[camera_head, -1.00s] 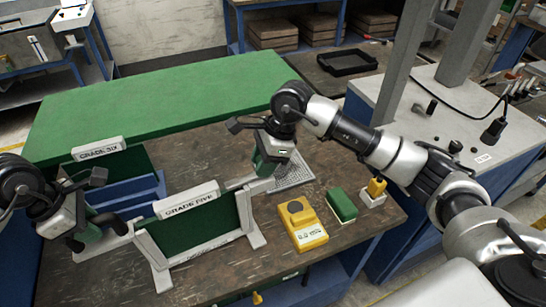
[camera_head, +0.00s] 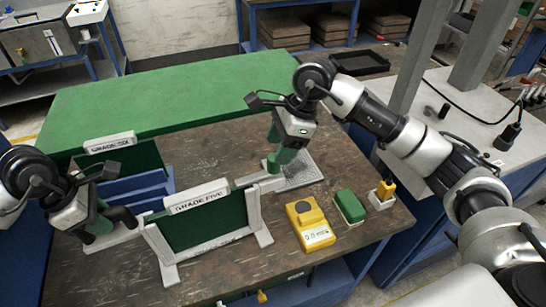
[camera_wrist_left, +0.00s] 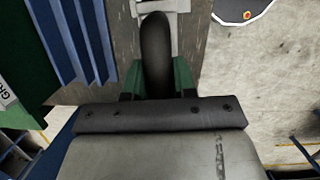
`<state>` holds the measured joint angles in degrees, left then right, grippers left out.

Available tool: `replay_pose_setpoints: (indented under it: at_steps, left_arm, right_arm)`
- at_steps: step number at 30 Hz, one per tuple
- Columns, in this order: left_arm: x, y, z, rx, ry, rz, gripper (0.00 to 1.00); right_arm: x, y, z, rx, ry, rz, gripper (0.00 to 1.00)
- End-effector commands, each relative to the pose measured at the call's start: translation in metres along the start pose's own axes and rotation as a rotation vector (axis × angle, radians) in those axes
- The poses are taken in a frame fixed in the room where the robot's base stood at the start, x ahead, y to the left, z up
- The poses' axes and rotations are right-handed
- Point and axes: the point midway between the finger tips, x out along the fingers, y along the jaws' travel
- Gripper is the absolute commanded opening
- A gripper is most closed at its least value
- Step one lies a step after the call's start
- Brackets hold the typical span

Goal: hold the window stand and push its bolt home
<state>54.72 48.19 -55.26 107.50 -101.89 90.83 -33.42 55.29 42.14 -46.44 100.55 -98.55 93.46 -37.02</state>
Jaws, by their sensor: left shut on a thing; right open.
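The window stand (camera_head: 204,224) is a green panel in a white frame labelled GRADE FIVE, upright on the bench. My left gripper (camera_head: 112,223) is at its left side, shut on a dark rounded handle (camera_wrist_left: 156,52) that fills the space between the green fingers in the left wrist view. A pale bar, apparently the bolt (camera_head: 258,179), sticks out at the stand's upper right. My right gripper (camera_head: 278,161) is open, its green fingers low beside the bar's right end. I cannot tell whether they touch it.
A yellow gauge (camera_head: 310,226), a green block (camera_head: 349,206) and a yellow-topped piece (camera_head: 384,190) lie right of the stand. A grey perforated mat (camera_head: 304,172) lies under the right gripper. Behind stands another labelled panel (camera_head: 110,142) with blue racks (camera_head: 145,188).

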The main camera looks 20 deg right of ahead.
Motion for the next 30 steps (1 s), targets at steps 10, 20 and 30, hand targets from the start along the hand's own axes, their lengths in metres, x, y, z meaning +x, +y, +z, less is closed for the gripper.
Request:
replay_pose_setpoints:
  at_steps: [10, 20, 30]
  left_arm:
    - [0.000, 0.001, -0.002, -0.003, 0.005, 0.001, 0.00]
    - [0.000, 0.001, -0.002, -0.003, 0.006, 0.001, 0.00]
    - [0.000, 0.001, -0.002, -0.003, 0.005, 0.001, 0.52]
  right_arm:
    - [-0.061, 0.000, 0.000, 0.000, -0.001, 0.000, 0.59]
    - [-0.069, 0.000, 0.000, -0.001, 0.000, 0.002, 0.59]
    - [-0.069, 0.000, 0.000, -0.001, -0.001, 0.002, 0.59]
